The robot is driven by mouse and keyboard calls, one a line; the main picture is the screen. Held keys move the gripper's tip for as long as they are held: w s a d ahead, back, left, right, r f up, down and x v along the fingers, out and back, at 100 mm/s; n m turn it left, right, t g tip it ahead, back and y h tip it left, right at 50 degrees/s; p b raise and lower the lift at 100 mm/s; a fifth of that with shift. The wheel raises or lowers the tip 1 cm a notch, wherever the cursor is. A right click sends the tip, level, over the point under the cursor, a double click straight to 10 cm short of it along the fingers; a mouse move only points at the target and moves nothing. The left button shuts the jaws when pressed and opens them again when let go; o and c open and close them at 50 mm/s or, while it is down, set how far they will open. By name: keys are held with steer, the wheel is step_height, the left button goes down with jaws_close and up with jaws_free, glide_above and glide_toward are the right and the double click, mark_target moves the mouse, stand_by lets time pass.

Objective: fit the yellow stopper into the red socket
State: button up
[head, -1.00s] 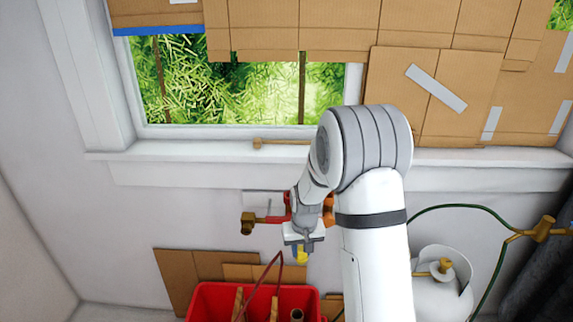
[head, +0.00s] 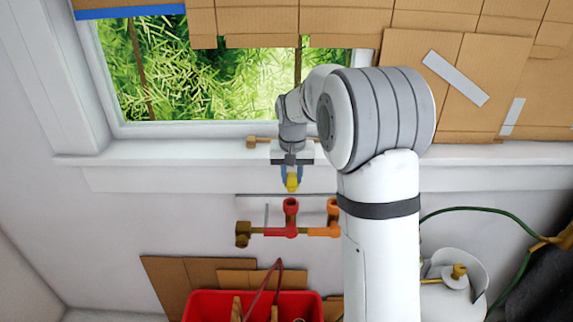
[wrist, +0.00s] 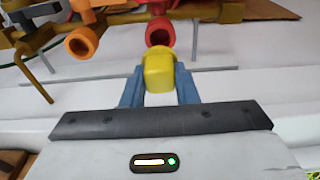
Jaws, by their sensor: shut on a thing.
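The yellow stopper (head: 292,184) is held between the blue fingers of my gripper (head: 292,174), which is shut on it. The stopper (wrist: 159,70) also shows in the wrist view, pinched between both fingers. The red socket (head: 291,205) is an open-topped red pipe end on the wall piping, just below the stopper in the head view. In the wrist view the red socket's dark opening (wrist: 160,34) lies just beyond the stopper, nearly in line with it. The stopper appears apart from the socket.
An orange pipe end (head: 333,206) stands right of the red socket, close to my arm. A brass fitting (head: 243,234) is at the left end of the pipe. The window sill (head: 200,155) runs behind my gripper. A red crate (head: 205,305) is below.

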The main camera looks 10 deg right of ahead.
mark_target(291, 190)
steer(key=shift+w+r, duration=0.1)
steer(key=shift+f+b, duration=2)
steer(key=shift+f, duration=0.75)
steer(key=shift+f+b, duration=0.4)
steer(key=shift+f, duration=0.2)
steer(key=o, duration=0.7)
steer(key=shift+r, duration=0.1)
steer(key=shift+s+a+r+p, duration=0.1)
steer(key=shift+s+r+p, duration=0.15)
steer(key=shift+r+p, duration=1.25)
steer(key=shift+s+a+r+p, duration=0.1)
steer(key=shift+s+r+p, duration=0.15)
steer(key=shift+r+p, duration=1.25)
steer(key=shift+s+r+p, duration=0.25)
steer(key=shift+r+p, duration=0.3)
steer(key=shift+r, duration=1.85)
